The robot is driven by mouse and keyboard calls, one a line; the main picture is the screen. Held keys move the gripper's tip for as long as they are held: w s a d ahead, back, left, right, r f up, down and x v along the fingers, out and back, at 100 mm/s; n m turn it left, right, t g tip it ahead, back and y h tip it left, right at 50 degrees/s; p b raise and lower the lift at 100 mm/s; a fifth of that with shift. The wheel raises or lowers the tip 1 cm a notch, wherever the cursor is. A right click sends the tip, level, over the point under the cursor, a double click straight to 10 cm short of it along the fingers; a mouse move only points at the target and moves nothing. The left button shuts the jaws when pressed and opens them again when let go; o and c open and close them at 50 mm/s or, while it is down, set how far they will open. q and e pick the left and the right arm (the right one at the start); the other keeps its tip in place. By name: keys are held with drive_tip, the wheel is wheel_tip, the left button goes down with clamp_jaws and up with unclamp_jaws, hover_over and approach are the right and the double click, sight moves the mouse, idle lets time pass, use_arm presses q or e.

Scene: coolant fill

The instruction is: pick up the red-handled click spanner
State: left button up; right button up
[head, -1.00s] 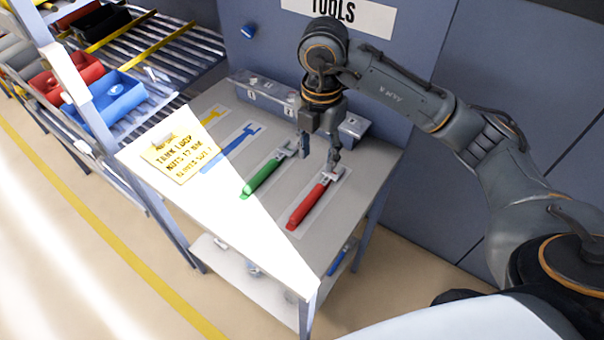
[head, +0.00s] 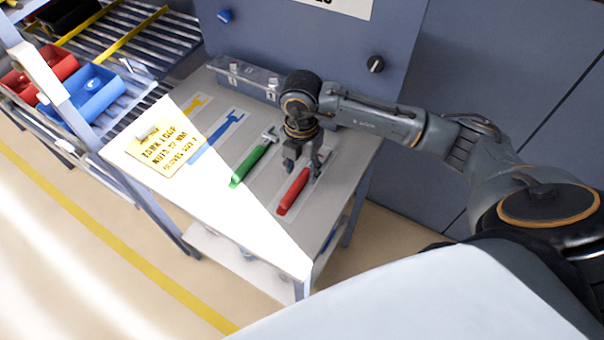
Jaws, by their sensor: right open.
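The red-handled click spanner (head: 292,193) lies on the table (head: 262,222) at the right end of the row of tools. Its red handle points toward the near edge. Its head end is partly hidden by my right gripper. My right gripper (head: 302,176) points down with its fingers open, over the upper part of the red handle. I cannot tell whether the fingers touch the spanner or are a little above it. My left gripper is not in view.
A green-handled spanner (head: 252,163) lies just left of the red one. Farther left are a blue outline (head: 216,139) and a yellow one (head: 191,106). A grey box (head: 247,82) stands along the back. A yellow note (head: 165,150) lies at the left. Bins stand on the rack.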

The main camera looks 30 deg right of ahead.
drive_tip(key=shift+s+f, duration=0.1)
drive_tip(key=shift+f, duration=1.05)
clamp_jaws()
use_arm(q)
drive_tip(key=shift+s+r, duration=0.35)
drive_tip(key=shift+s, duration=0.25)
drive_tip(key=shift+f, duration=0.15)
use_arm(e)
drive_tip(key=shift+r, duration=0.15)
